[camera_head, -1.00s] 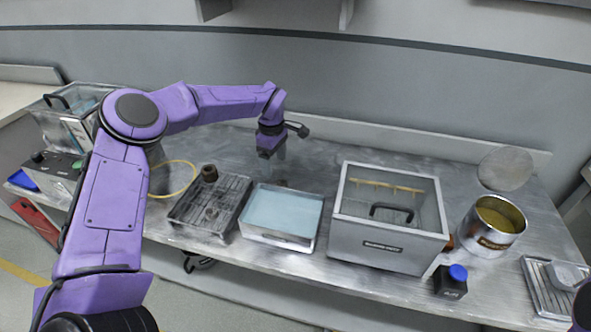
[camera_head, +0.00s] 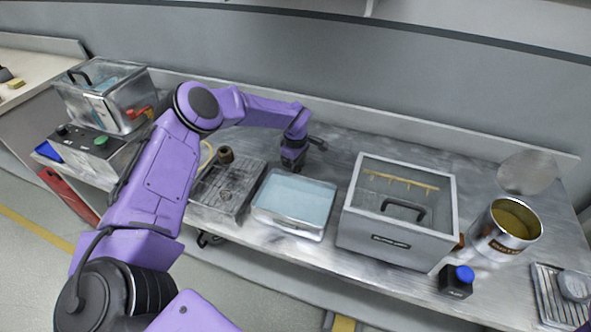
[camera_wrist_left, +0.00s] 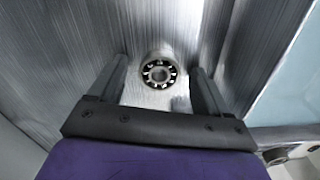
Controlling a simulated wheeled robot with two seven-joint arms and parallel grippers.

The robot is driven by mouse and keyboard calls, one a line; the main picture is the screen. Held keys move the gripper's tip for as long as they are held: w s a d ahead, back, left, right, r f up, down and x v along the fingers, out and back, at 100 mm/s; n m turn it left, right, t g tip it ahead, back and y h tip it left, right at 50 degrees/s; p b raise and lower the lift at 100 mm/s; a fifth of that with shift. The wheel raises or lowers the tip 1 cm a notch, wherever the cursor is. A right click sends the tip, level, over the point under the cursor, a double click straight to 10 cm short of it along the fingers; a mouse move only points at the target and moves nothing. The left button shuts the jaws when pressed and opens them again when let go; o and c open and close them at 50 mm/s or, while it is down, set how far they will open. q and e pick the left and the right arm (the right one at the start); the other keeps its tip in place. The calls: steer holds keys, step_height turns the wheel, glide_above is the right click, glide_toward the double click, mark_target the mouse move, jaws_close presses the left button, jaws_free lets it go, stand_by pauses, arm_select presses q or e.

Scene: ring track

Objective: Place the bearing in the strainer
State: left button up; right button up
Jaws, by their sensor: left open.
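The bearing (camera_wrist_left: 159,73), a small metal ring with a dark ball race, is on the brushed metal bench in the left wrist view. My left gripper (camera_wrist_left: 158,66) is open, with one finger on each side of the bearing and gaps between. In the head view my left gripper (camera_head: 291,169) is low behind the blue-liquid tray and hides the bearing. I cannot tell surely which thing is the strainer; a slotted dark tray (camera_head: 200,193) and a round grey disc (camera_head: 526,172) are both in view. My right gripper is not in view.
A shallow tray of blue liquid (camera_head: 294,202) stands just in front of the gripper. The bench behind the box is clear.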

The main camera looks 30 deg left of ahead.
mark_target(296, 169)
arm_select(q)
steer(key=c, duration=1.3)
step_height(296, 169, up, 10)
steer(key=shift+b, duration=0.8)
